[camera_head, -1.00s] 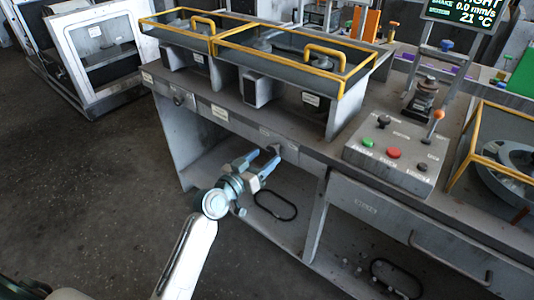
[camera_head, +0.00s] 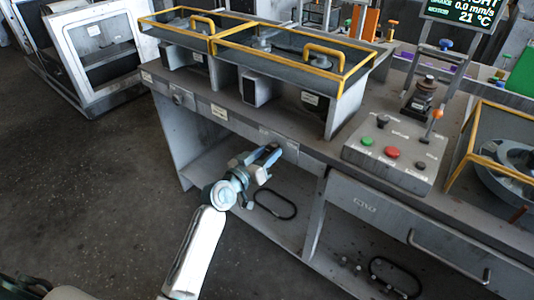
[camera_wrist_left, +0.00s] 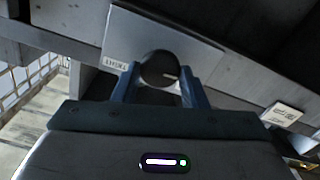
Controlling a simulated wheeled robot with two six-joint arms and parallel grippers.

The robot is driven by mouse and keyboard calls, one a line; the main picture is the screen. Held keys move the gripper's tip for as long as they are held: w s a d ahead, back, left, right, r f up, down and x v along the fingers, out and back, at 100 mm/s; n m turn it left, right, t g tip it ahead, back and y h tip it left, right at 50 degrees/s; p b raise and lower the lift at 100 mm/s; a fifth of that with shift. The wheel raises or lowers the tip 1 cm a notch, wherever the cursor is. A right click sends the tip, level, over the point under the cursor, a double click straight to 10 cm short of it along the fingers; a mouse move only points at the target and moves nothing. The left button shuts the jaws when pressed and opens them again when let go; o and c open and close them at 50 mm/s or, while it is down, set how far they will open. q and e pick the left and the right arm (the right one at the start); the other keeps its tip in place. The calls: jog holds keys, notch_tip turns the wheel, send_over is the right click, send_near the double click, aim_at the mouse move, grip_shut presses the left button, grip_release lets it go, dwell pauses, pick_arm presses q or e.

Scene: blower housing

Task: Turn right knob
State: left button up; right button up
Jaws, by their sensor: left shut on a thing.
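The right knob (camera_wrist_left: 158,68) is round and black with a short white mark toward its right side in the left wrist view. It sits on a grey plate beside a small white label (camera_wrist_left: 116,64) on the bench front. My left gripper (camera_head: 270,154) is at the front face of the bench, with its jaws one above the other. In the left wrist view its blue fingers (camera_wrist_left: 160,88) are on both sides of the knob, shut on it. In the head view the gripper hides the knob. My right gripper is not in view.
Another knob (camera_head: 178,98) is on the bench front to the left. A control box (camera_head: 395,155) with green and red buttons stands on the bench top at right. The floor (camera_head: 90,180) at left is clear.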

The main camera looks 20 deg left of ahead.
pick_arm(q)
jog(key=shift+n, duration=0.7)
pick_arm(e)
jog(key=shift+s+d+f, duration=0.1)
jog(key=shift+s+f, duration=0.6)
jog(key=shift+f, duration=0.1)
pick_arm(q)
jog(key=o, duration=1)
jog(key=shift+c, duration=0.2)
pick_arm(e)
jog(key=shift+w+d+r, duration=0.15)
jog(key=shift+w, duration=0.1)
pick_arm(q)
jog(key=shift+s, duration=0.15)
jog(key=v, duration=1)
jog(key=shift+s+b, duration=0.25)
jog(key=shift+b, duration=0.15)
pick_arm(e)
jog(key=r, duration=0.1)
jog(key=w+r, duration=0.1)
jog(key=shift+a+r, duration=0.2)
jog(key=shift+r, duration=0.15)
